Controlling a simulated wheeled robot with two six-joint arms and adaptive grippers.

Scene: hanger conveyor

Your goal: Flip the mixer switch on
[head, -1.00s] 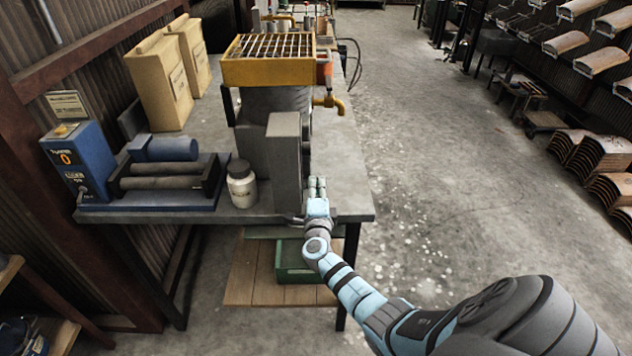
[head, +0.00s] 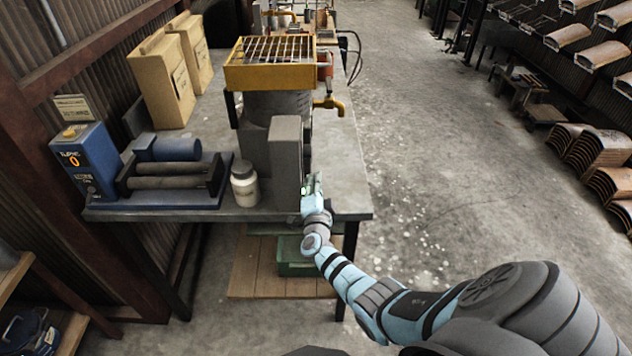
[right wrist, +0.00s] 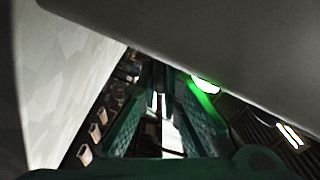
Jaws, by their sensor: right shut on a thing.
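The mixer (head: 272,105) stands on the workbench, with a yellow grated hopper on top and a tall grey box (head: 285,160) at its front. My right gripper (head: 313,184) is at the right side of this box, low down, close to the bench top. In the right wrist view its green fingers (right wrist: 160,108) are close together under the grey surface, and a bright green glow (right wrist: 205,86) shows beside them. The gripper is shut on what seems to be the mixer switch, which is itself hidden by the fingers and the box. My left gripper is out of view.
A white jar (head: 244,184) stands just left of the grey box. A blue roller machine (head: 160,200) with a display is farther left, and paper sacks (head: 160,82) stand behind it. A yellow tap (head: 330,103) sticks out above my gripper.

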